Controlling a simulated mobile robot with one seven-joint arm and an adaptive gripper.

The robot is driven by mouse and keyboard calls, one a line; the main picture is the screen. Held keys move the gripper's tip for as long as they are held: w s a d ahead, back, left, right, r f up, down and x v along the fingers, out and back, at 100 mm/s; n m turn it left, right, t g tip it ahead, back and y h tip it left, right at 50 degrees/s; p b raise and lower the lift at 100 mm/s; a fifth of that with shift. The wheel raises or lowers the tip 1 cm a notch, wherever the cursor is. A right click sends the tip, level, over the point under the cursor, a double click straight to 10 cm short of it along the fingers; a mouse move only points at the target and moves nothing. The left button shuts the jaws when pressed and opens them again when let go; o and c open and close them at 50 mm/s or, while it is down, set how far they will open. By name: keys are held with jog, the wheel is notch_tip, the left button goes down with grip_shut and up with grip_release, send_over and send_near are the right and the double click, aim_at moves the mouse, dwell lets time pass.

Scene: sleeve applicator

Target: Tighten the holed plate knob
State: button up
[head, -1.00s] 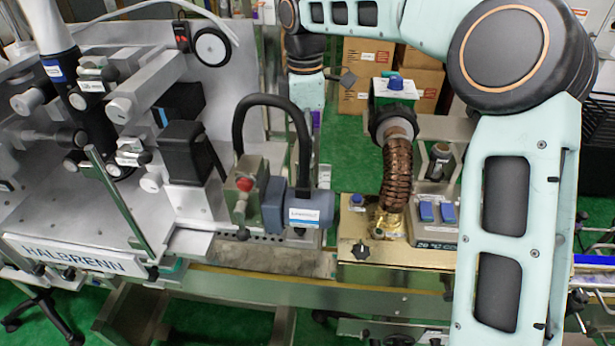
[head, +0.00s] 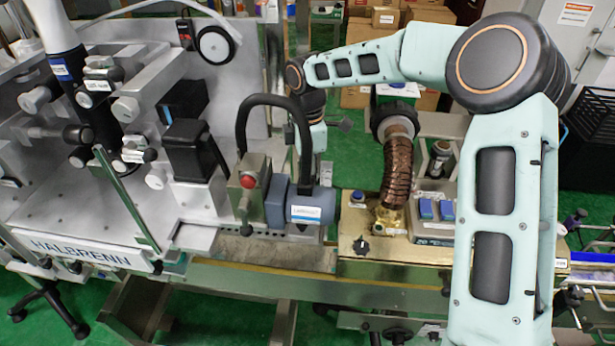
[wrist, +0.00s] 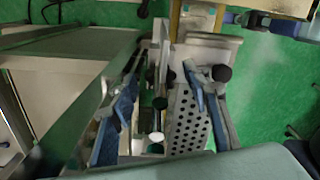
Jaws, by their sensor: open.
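A metal plate with rows of round holes (wrist: 188,122) shows in the wrist view, between the fingers of my gripper (wrist: 160,78). A black knob (wrist: 221,73) sits by its upper right, close to the right finger. Another black knob (wrist: 160,103) and a pale round knob (wrist: 156,138) are along its left side. I cannot tell which of these is the holed plate knob. The gripper is open, with its blue fingers apart and nothing held. In the head view my gripper is hidden behind the machine, and the plate cannot be made out there.
The HALBRENN machine (head: 85,254) fills the left of the head view. A black curved handle (head: 272,100) rises in front of my wrist. A brown ribbed hose (head: 398,170) stands on a brass-coloured box (head: 350,238) to the right. Green floor (wrist: 265,95) is open right of the plate.

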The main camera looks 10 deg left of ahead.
jog(key=shift+c, duration=0.2)
jog(key=c, duration=1.1)
jog(key=shift+m, duration=0.3)
jog(key=m+b, duration=0.1)
jog(key=m, duration=0.3)
jog(key=shift+b, duration=0.35)
jog(key=shift+m+b, duration=0.55)
jog(key=shift+m, duration=1.75)
jog(key=o, duration=1.1)
